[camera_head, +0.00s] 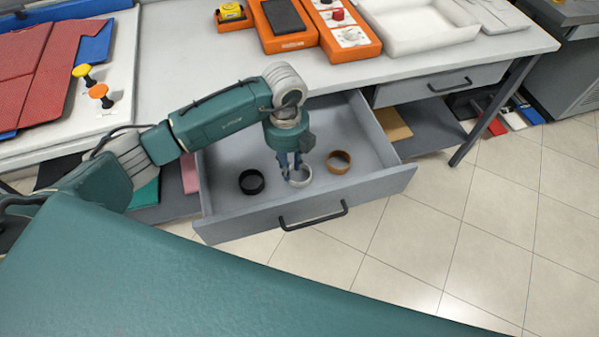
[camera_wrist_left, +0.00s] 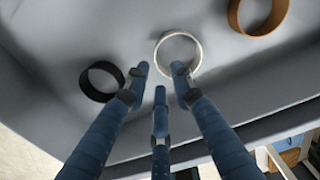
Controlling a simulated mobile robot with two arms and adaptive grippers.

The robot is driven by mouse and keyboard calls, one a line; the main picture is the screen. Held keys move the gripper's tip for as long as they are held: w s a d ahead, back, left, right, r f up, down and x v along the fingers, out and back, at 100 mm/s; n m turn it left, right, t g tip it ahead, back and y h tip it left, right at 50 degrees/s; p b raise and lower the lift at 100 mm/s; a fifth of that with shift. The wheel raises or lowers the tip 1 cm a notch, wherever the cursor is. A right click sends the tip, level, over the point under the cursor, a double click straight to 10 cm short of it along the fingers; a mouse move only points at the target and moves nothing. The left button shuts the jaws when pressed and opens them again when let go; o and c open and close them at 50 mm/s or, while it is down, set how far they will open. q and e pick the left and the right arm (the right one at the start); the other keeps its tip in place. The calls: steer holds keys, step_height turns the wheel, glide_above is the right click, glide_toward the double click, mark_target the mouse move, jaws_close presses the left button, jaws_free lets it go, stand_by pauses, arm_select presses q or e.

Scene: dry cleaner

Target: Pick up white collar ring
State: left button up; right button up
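The white collar ring (camera_head: 301,183) lies in the open grey drawer, between a black ring (camera_head: 251,182) and a brown ring (camera_head: 339,162). My left gripper (camera_head: 291,172) points down into the drawer at the white ring, partly covering it. In the left wrist view the white ring (camera_wrist_left: 198,52) lies just beyond the fingertips (camera_wrist_left: 160,75). The blue fingers are spread apart with nothing visibly held. One fingertip overlaps the ring's near rim; I cannot tell whether it touches. My right gripper is not in view.
The drawer (camera_head: 375,189) is pulled out under a white table (camera_head: 200,60), with a black handle (camera_head: 314,217) on its front. Orange-based devices (camera_head: 283,42) and a white tray (camera_head: 418,38) stand on the table. Tiled floor to the right is clear.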

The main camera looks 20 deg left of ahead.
mark_target(304, 184)
arm_select(q)
step_height(304, 184, down, 2)
steer(key=shift+s+f, duration=0.15)
steer(key=shift+f, duration=0.6)
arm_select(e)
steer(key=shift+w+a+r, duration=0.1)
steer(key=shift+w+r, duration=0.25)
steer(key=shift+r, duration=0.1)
arm_select(q)
jaws_close()
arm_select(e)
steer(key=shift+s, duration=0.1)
arm_select(q)
steer(key=shift+r, duration=0.15)
